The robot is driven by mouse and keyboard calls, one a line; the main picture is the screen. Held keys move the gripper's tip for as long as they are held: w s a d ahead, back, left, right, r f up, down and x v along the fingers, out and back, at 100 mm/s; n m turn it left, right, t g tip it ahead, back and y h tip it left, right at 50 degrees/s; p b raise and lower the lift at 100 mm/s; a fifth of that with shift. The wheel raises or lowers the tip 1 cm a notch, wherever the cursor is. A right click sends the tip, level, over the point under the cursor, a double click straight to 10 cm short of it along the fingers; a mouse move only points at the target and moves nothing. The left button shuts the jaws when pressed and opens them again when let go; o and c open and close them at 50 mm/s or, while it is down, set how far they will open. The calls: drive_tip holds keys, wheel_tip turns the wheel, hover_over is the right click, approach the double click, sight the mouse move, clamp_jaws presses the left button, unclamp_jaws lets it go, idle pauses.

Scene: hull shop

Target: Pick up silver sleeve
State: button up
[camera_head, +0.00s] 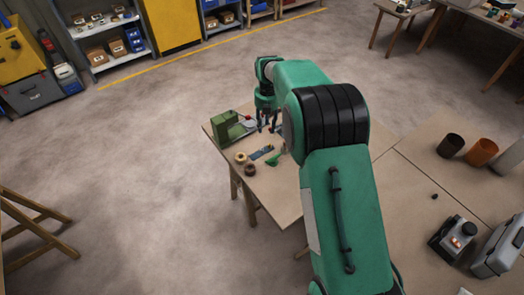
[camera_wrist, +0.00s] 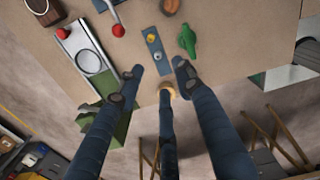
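A small silver ring-like piece (camera_wrist: 157,56), which looks like the silver sleeve, sits on a blue plate (camera_wrist: 152,46) in the wrist view, beside a small yellow piece (camera_wrist: 150,37). My gripper (camera_wrist: 160,76) is open and empty, its dark fingers spread apart, with the tips just below the silver piece in the picture. How high they are above the table is hard to tell. In the head view my gripper (camera_head: 266,123) points down over the far end of the table, behind the blue plate (camera_head: 262,152). The silver piece is too small to make out there.
A green block-shaped fixture (camera_head: 230,130) stands left of my gripper. Brown rings (camera_head: 250,169) and a green item (camera_head: 284,156) lie near the plate. A red knob (camera_wrist: 118,30) and a grey tray (camera_wrist: 70,45) are left in the wrist view.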

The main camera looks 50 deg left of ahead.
drive_tip(key=shift+s+a+f+n, duration=0.5)
drive_tip(key=shift+s+a+f, duration=0.25)
drive_tip(key=shift+s+f, duration=0.2)
drive_tip(key=shift+f, duration=0.1)
hover_over(262, 149)
drive_tip(key=shift+a+f+b, duration=0.1)
drive_tip(key=shift+f+b, duration=0.25)
drive_tip(key=shift+f, duration=3.85)
drive_tip(key=shift+f, duration=0.15)
drive_tip(key=shift+w+f+b, duration=0.1)
drive_tip(key=shift+f+b, duration=0.2)
drive_tip(key=shift+f, duration=2.2)
drive_tip(key=shift+c, duration=0.5)
clamp_jaws()
